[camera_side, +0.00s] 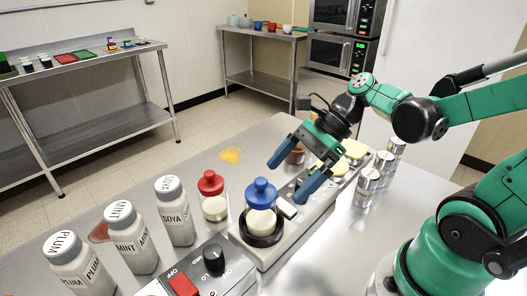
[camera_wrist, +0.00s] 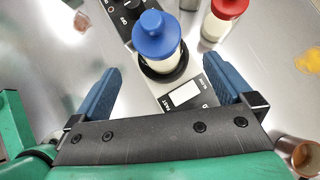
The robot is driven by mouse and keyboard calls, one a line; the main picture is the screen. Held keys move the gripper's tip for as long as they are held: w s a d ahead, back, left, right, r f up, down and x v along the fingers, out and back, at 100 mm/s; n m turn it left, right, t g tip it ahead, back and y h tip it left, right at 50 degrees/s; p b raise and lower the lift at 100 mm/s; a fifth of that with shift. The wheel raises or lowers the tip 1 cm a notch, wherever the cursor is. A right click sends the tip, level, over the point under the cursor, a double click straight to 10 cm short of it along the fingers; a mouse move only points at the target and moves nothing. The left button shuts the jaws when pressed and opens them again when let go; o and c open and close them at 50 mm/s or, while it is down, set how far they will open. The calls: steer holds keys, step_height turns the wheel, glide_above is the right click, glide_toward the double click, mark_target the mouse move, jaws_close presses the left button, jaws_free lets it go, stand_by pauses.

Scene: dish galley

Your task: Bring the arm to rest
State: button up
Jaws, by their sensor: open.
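My gripper (camera_side: 297,171) is open and empty, with its blue fingers spread apart above the grey appliance panel. In the wrist view my gripper (camera_wrist: 170,90) frames a white switch (camera_wrist: 184,94) between its fingers and touches nothing that I can see. A blue-capped jar (camera_side: 261,208) with pale contents stands upright in a black ring on the appliance (camera_side: 268,258). The jar shows just beyond the fingers in the wrist view (camera_wrist: 157,42).
A red-capped jar (camera_side: 213,195) stands beside the appliance. Labelled bottles, including SOYA (camera_side: 174,212), stand at the left. A control box (camera_side: 205,270) is in front. Metal cans (camera_side: 368,186) stand near my arm. An orange-yellow spill (camera_side: 231,155) lies on the steel table.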

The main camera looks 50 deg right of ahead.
mark_target(261, 208)
steer(key=x, duration=0.6)
steer(key=shift+a+f, duration=0.15)
steer(key=shift+a, duration=0.05)
steer(key=shift+w+a+f, duration=0.1)
steer(key=shift+a+f, duration=0.15)
steer(key=shift+f, duration=0.3)
step_height(261, 208, up, 20)
steer(key=w+d+f+m+t, duration=0.1)
steer(key=w+d+m, duration=0.1)
steer(key=w+d, duration=0.4)
steer(key=shift+w+f+h, duration=0.3)
steer(key=shift+w+h, duration=0.1)
steer(key=shift+w, duration=0.35)
steer(key=shift+c, duration=0.2)
stand_by(0.7)
